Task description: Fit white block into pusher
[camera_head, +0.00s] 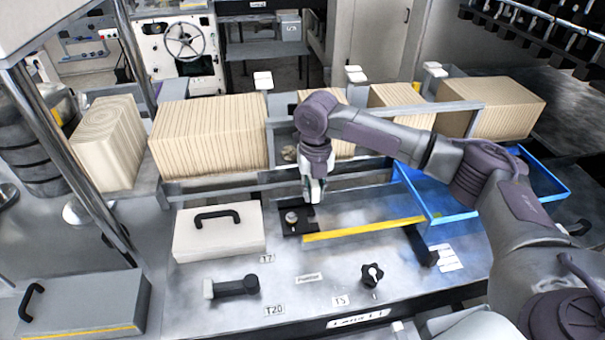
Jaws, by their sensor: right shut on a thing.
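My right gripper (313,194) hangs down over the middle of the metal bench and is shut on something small. The held thing is mostly hidden by the fingers; a pale edge shows there, but I cannot tell for sure that it is the white block. Just left of and below the fingertips is a black plate with a round metal knob (291,218), possibly the pusher. A gap between the fingertips and the plate is hard to judge. My left gripper is not in view.
A white lidded box with a black handle (220,232) stands left of the plate. A yellow strip (365,229) and a blue tray (440,207) lie to the right. A black handle with a white end (234,287) and a black knob (372,274) are in front. Wood-like stacks (208,137) line the back.

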